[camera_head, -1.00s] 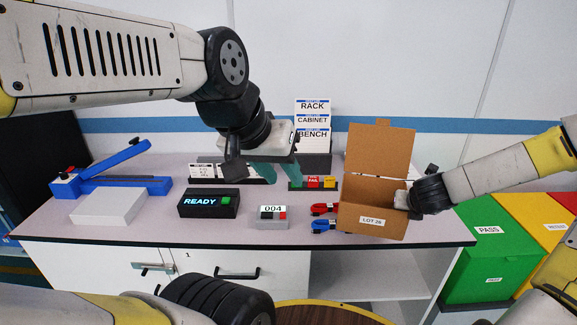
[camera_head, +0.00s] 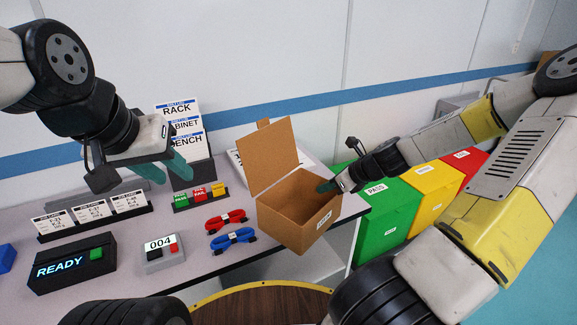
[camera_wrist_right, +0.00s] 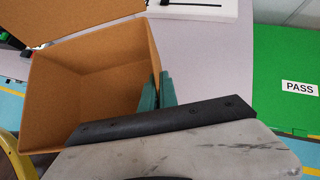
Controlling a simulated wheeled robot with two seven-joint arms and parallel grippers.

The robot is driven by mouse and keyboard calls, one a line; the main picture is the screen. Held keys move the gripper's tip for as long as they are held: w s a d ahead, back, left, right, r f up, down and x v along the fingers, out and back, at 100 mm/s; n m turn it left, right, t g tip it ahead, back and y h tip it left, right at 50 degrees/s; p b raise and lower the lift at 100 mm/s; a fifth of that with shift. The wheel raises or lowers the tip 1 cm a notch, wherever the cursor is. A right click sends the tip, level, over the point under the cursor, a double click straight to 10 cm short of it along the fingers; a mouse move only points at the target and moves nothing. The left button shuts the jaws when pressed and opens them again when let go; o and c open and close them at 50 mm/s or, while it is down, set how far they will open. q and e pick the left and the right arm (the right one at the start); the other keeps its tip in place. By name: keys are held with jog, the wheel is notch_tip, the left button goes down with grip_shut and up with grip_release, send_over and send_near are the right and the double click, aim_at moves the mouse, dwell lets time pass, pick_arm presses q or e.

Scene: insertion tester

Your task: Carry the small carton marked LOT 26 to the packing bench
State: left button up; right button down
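The small open carton (camera_head: 290,220) is brown cardboard with its lid flap up. A white label on its front face is too slanted to read now; it read LOT 26 earlier. The carton overlaps the table's front edge in the head view; I cannot tell whether it is lifted clear. My right gripper (camera_head: 328,186) is at the carton's right wall. In the right wrist view its teal fingers (camera_wrist_right: 158,92) are on either side of the wall of the carton (camera_wrist_right: 90,95). My left gripper (camera_head: 164,170) is open and empty above the name cards.
On the table (camera_head: 205,262) stand a READY box (camera_head: 70,265), a 004 device (camera_head: 162,252), red and blue cables (camera_head: 231,235) and RACK, CABINET and BENCH signs (camera_head: 180,130). Green (camera_head: 375,215), yellow and red bins stand to the right.

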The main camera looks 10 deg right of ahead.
jog(key=shift+w+d+f, duration=0.25)
jog(key=shift+w+f, duration=0.55)
jog(key=shift+w, duration=1.55)
jog(key=shift+w+d+f, duration=0.2)
jog(key=shift+w+f, duration=0.6)
jog(key=shift+w, duration=1.55)
jog(key=shift+w+d+f, duration=0.25)
jog(key=shift+w+f, duration=0.55)
jog(key=shift+w, duration=1.55)
jog(key=shift+f, duration=0.15)
jog(key=c, duration=1.6)
grip_release()
jog(key=shift+c, duration=0.2)
